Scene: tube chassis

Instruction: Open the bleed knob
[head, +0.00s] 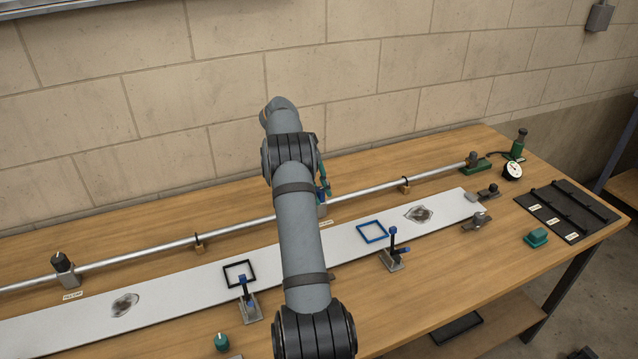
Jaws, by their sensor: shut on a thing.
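A long silver tube (130,254) runs along the back of the wooden bench. My gripper (324,188) is at the middle of the tube, mostly hidden behind my arm; a bit of its green finger shows on the arm's right side. It points down and is shut on a small blue knob (323,196) on a grey fitting at the tube, which I take as the bleed knob. A small label, too small to read, lies just in front. My arm hides most of the knob, so its turn angle cannot be told.
A white panel (190,285) with blue-handled clamps (393,245), square frames (372,232) and dark patches lies in front of the tube. A black-topped fitting (64,268) is at left. A gauge (512,170), green fitting and black tray (568,208) are at right.

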